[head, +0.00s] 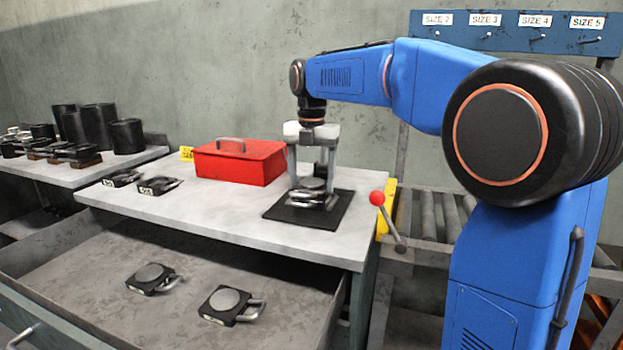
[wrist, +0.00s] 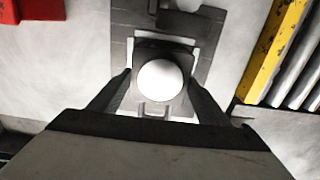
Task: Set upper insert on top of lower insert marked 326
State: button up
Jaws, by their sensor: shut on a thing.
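My gripper (head: 313,190) points straight down over a black mat (head: 283,210) on the bench, with its two fingers on either side of a dark insert with a round pale disc on top (head: 312,184). In the wrist view the insert's disc (wrist: 160,80) lies between the fingertips, and the jaws are shut on the insert. Metal handle parts show at its lower edge. I cannot tell whether another insert lies beneath it. Two dark inserts with handles, one left (head: 121,178) and one right (head: 158,185), lie on the bench. I cannot read the number 326 anywhere.
A red toolbox (head: 238,163) stands left of the mat. A red-knobbed lever (head: 377,198) and a yellow edge (head: 388,205) are at the right. The open drawer (head: 190,305) below holds two disc-topped inserts (head: 150,277) (head: 230,303). Black cylinders (head: 98,125) stand far left.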

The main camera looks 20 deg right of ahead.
aim_at(312, 183)
jog(key=shift+f, duration=0.15)
jog(key=o, duration=2.1)
notch_tip(312, 183, up, 13)
